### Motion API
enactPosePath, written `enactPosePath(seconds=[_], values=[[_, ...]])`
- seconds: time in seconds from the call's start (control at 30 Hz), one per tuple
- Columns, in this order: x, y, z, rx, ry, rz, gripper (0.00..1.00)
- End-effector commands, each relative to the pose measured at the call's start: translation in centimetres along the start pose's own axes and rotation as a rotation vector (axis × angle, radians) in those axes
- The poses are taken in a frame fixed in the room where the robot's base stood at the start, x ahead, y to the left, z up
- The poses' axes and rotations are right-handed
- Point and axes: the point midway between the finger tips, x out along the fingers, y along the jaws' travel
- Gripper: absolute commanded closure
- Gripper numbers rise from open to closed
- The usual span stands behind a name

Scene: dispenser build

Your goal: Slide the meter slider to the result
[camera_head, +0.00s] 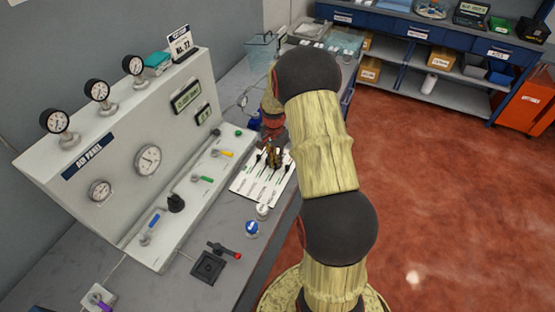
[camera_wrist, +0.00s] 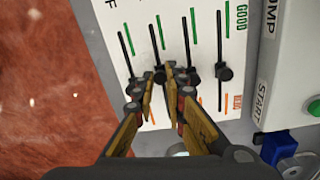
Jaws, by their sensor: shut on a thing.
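A white slider board (camera_head: 250,189) lies on the bench in front of the panel. In the wrist view the board (camera_wrist: 205,12) has several black slots with dark knobs and green and orange lines beside them. My gripper (camera_wrist: 160,76) is at the board with its fingers close around a dark slider knob (camera_wrist: 160,74), second from the left. Other knobs stand to its right, one at the far right (camera_wrist: 224,73). In the head view my gripper (camera_head: 274,155) is over the board's far part and partly hidden by my arm. I cannot tell which slider is named meter.
The gauge panel (camera_head: 130,150) with coloured valve handles stands left of the board. A white box marked START (camera_wrist: 285,70) is close on the right in the wrist view. A blue-topped round item (camera_head: 252,228) and a black square base (camera_head: 208,267) lie nearer on the bench.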

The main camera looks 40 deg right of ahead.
Motion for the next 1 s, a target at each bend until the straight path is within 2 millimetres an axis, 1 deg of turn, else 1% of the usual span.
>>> enactPosePath(seconds=[0.03, 0.1, 0.2, 0.3, 0.6, 0.63, 0.7, 0.8, 1.0], values=[[-0.1, 0.1, 1.2, -0.003, -0.001, -0.001, 1.00], [-0.2, 0.3, 2.7, -0.004, 0.000, -0.001, 1.00], [-0.1, 0.6, 4.4, -0.004, 0.000, -0.002, 1.00], [-0.1, 0.7, 5.4, -0.002, 0.000, -0.002, 1.00], [0.0, 0.8, 5.7, -0.001, -0.002, -0.001, 1.00], [0.0, 0.8, 5.7, -0.001, -0.002, -0.001, 0.87], [0.0, 0.8, 5.7, -0.001, -0.002, 0.000, 0.83], [0.0, 0.8, 5.7, -0.001, -0.002, 0.000, 0.78], [0.0, 0.9, 5.6, -0.001, -0.001, 0.000, 0.78]])
